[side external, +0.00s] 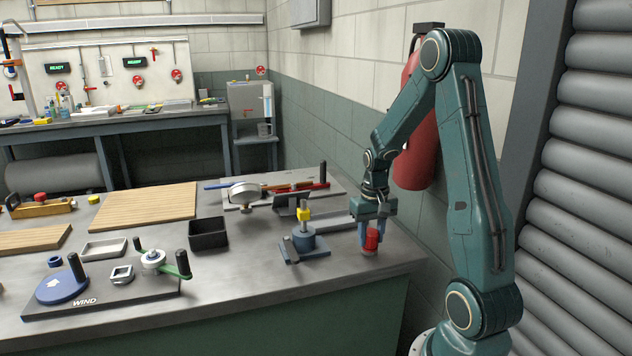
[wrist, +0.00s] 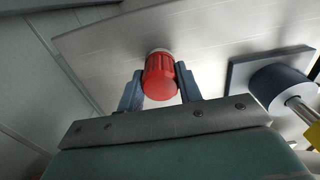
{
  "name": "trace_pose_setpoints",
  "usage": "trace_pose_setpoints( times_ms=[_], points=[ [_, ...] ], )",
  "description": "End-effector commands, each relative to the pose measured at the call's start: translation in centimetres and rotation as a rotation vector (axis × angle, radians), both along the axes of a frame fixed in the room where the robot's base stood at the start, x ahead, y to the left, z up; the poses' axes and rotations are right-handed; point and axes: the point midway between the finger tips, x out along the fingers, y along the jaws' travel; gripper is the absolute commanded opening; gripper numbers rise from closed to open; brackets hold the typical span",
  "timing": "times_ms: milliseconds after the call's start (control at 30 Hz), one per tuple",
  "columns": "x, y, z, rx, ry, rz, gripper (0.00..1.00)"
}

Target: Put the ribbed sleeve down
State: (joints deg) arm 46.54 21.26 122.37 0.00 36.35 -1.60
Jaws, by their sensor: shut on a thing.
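The ribbed sleeve (side external: 371,240) is a short red cylinder with ribs on its side. It is between the blue fingers of my gripper (side external: 371,232), near the right end of the bench top. In the wrist view the red sleeve (wrist: 160,77) sits upright between the two fingertips (wrist: 160,82), with a pale grey ring at its far end. My gripper is shut on the sleeve. The sleeve is at or very close to the bench surface; I cannot tell whether it touches.
A blue-grey pump body (side external: 305,242) with a yellow-topped rod stands on a plate just left of my gripper. A black open bin (side external: 208,234) is farther left. The bench's right edge and the wall are close. Bare bench top (side external: 330,275) lies in front.

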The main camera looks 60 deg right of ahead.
Motion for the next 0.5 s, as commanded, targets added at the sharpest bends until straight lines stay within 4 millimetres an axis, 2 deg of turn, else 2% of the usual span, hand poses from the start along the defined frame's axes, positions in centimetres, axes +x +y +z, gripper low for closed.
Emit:
trace_pose_setpoints(
  times_ms=[167,200,300,500],
  points=[
    [0.01,-0.01,-0.2,0.0,0.0,0.0,0.08],
    [0.01,-0.01,-0.19,-0.001,-0.001,0.0,0.41],
    [0.01,-0.01,-0.18,-0.001,-0.001,0.0,0.6],
    [0.0,0.0,-0.17,0.0,0.0,0.0,0.6]
  ],
)
